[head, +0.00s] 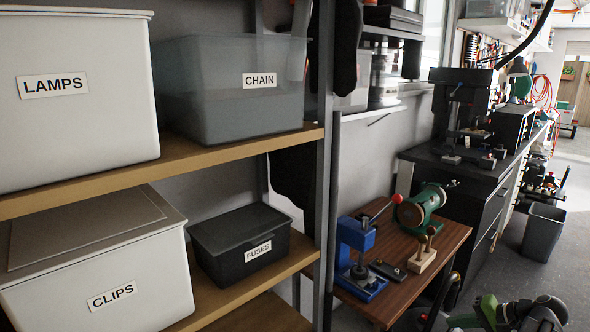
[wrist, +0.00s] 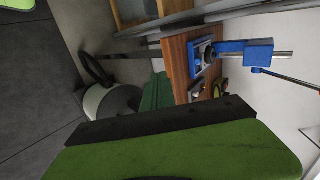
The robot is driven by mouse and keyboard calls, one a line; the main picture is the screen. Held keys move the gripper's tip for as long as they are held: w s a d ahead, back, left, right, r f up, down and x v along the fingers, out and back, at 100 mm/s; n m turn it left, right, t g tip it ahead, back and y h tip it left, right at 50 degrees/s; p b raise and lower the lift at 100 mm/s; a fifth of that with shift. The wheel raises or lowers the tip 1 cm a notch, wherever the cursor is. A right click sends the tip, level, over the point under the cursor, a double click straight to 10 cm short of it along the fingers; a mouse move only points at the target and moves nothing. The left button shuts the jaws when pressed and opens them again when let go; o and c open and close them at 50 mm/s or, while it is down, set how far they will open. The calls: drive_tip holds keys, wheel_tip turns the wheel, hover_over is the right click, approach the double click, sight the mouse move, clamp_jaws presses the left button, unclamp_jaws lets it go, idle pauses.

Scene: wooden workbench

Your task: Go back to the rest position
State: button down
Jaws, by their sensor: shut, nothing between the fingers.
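My gripper (wrist: 165,122) fills the lower part of the wrist view as a wide green piece with a black strip along its edge. It is shut and holds nothing. In the head view, green and dark parts of my arm show at the bottom right corner, in front of the floor and right of the wooden workbench (head: 440,240). The workbench carries a blue press (head: 357,262), which also shows sideways at the upper right of the wrist view (wrist: 240,50). My gripper is apart from the press and the bench top.
A shelf (head: 240,145) on the left holds bins labelled LAMPS (head: 100,130), CHAIN (head: 220,110), CLIPS (head: 60,280) and FUSES (head: 220,235). A green machine (head: 425,203) stands on the bench. A grey bin (head: 543,235) stands on the floor at right, with open floor (head: 500,275) before it.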

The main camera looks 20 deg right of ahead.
drive_tip(key=w+a+r+n+g+y+p, duration=0.2)
drive_tip(key=w+a+n+p, duration=0.1)
drive_tip(key=w+a, duration=0.8)
drive_tip(key=w+a+r+n+g+y+p, duration=0.1)
drive_tip(key=w+a+r+n+g+p, duration=0.15)
drive_tip(key=w+a, duration=0.95)
drive_tip(key=s+a+n+g+h+p, duration=0.2)
drive_tip(key=a+n+g+p, duration=0.15)
drive_tip(key=a, duration=1.35)
drive_tip(key=s+a+n+g+h+p, duration=0.1)
drive_tip(key=a+n+g+h+p, duration=0.25)
drive_tip(key=a, duration=1.25)
drive_tip(key=d+t, duration=0.1)
drive_tip(key=d, duration=0.1)
drive_tip(key=d+n+t+h, duration=0.1)
drive_tip(key=d, duration=0.2)
drive_tip(key=shift+h, duration=0.25)
